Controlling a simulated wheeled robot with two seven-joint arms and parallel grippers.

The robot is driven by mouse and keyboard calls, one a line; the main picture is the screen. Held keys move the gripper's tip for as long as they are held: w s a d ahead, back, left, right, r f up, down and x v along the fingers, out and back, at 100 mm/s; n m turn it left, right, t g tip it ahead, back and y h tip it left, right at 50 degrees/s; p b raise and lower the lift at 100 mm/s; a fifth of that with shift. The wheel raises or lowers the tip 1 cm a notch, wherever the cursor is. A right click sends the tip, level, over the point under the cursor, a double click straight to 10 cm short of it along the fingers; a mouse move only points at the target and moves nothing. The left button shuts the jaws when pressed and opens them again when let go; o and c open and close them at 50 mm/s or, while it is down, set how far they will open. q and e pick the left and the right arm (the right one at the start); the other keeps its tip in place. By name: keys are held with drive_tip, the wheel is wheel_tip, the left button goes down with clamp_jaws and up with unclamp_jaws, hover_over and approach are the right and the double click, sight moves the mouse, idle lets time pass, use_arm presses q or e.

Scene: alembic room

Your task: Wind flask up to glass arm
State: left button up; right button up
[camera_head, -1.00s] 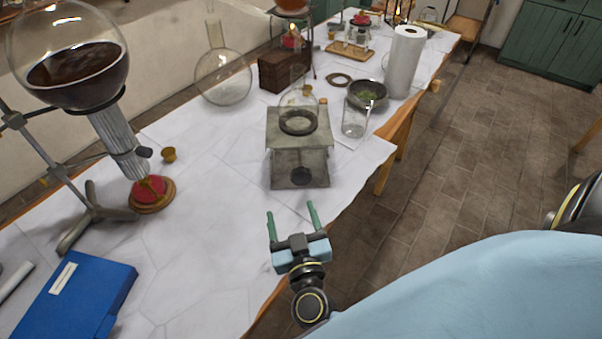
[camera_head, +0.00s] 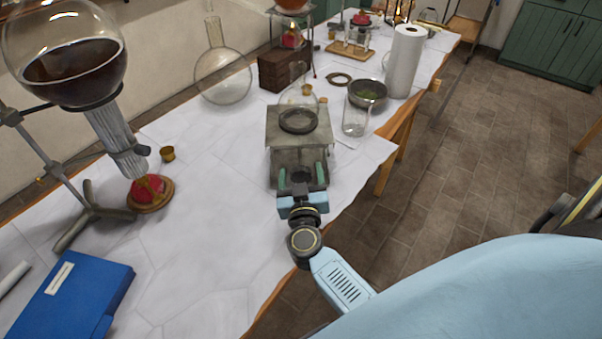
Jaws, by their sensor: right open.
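A clear flask (camera_head: 298,98) sits in a dark ring on top of a grey metal lab jack (camera_head: 287,140) in the middle of the table. The jack has a dark round knob on its near face, now partly behind my gripper. My right gripper (camera_head: 301,177) is open, with its two green fingers spread on either side of the knob area at the jack's front. I cannot tell whether the fingers touch the knob. I cannot make out a glass arm with certainty near the flask. My left gripper is not in view.
A large flask of dark liquid (camera_head: 70,75) on a stand is at the left, above a red burner (camera_head: 148,190). A blue folder (camera_head: 75,295) lies in front. A glass beaker (camera_head: 355,120), a bowl (camera_head: 368,95) and a paper roll (camera_head: 404,62) stand right of the jack.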

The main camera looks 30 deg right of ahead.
drive_tip(key=shift+w+d, duration=0.25)
drive_tip(key=shift+w, duration=0.1)
drive_tip(key=shift+c, duration=0.3)
drive_tip(key=c, duration=0.9)
drive_tip(key=shift+m, duration=0.3)
